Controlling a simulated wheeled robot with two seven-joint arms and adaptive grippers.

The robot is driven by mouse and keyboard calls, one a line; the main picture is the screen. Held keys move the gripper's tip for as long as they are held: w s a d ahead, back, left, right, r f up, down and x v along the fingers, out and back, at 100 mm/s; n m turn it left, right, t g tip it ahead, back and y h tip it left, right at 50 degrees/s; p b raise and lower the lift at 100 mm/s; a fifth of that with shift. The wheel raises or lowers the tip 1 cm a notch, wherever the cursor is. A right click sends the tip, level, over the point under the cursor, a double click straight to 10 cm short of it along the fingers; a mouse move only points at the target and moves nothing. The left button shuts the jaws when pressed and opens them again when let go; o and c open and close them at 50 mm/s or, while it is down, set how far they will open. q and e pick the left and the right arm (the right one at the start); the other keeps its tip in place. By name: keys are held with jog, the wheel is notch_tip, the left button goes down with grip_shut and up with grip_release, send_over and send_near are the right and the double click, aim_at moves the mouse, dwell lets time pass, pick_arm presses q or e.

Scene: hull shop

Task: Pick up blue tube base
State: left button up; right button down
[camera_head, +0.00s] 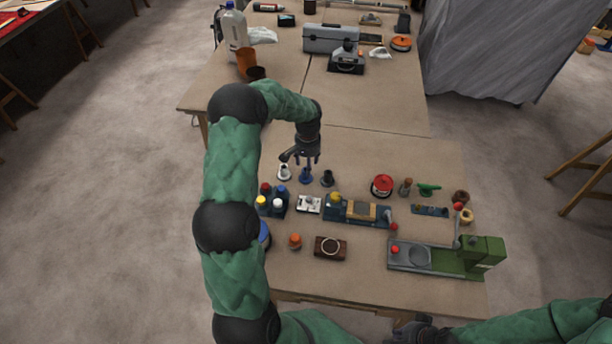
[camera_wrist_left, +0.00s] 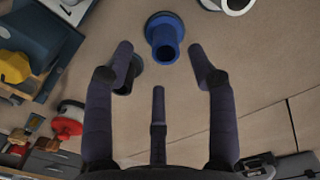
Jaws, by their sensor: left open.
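The blue tube base (camera_head: 306,175) stands on the near bench between a white one (camera_head: 284,173) and a dark one (camera_head: 327,179). In the left wrist view the blue tube base (camera_wrist_left: 164,38) is a round flange with a short hollow tube. My left gripper (camera_head: 306,161) is open just above it. In the left wrist view the spread fingers (camera_wrist_left: 160,58) lie on either side of and below the blue base, with nothing held. The dark base (camera_wrist_left: 125,76) is partly hidden behind one finger. My right gripper (camera_head: 415,330) is at the bottom edge; its fingers are unclear.
A blue rack with coloured caps (camera_head: 271,203), a white block (camera_head: 309,205) and a blue tool with a yellow knob (camera_head: 357,210) stand nearer. A red round tin (camera_head: 381,186) is to the right. A green machine (camera_head: 440,259) fills the near right. Bare bench lies beyond the bases.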

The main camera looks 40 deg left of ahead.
pick_arm(q)
jog(key=f, duration=0.1)
jog(key=f+b, duration=0.1)
jog(key=f, duration=0.3)
jog(key=shift+a+f, duration=0.1)
jog(key=shift+a, duration=0.3)
grip_shut()
